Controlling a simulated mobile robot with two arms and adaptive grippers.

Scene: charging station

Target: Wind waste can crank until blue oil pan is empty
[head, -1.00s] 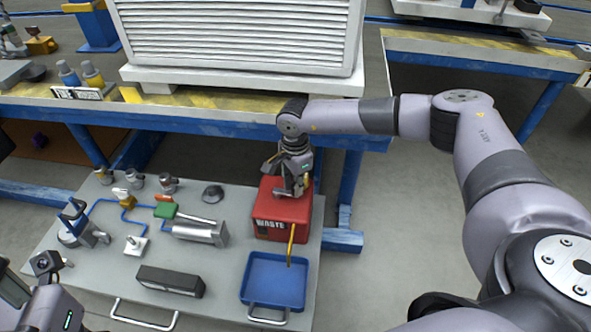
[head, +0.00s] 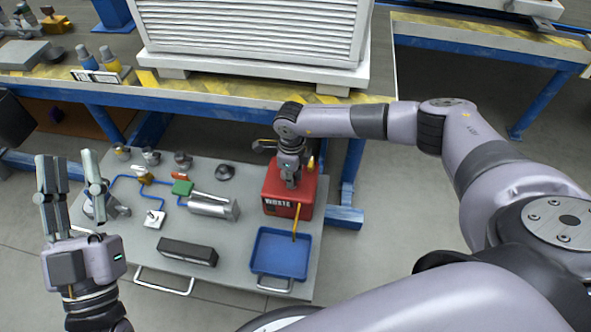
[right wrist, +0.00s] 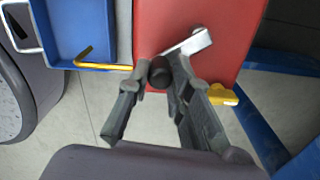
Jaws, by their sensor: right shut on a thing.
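The red waste can (head: 275,200) stands on the grey board, with a yellow pipe (head: 295,222) reaching from its front over the blue oil pan (head: 262,262). I make out no dark oil in the pan's visible interior. My right gripper (head: 290,182) is over the can's top. In the right wrist view its fingers are around the dark knob (right wrist: 160,76) of the crank, and the silver crank arm (right wrist: 190,44) shows against the red top. The gripper hides most of the crank in the head view. My left gripper (head: 72,170) is open and empty, with fingers up, over the board's left side.
The grey board (head: 225,262) carries a dark box (head: 187,251), a silver cylinder (head: 213,206), a green block (head: 182,187) and blue lines. A blue-legged workbench (head: 215,101) with a white louvred unit (head: 250,25) stands behind.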

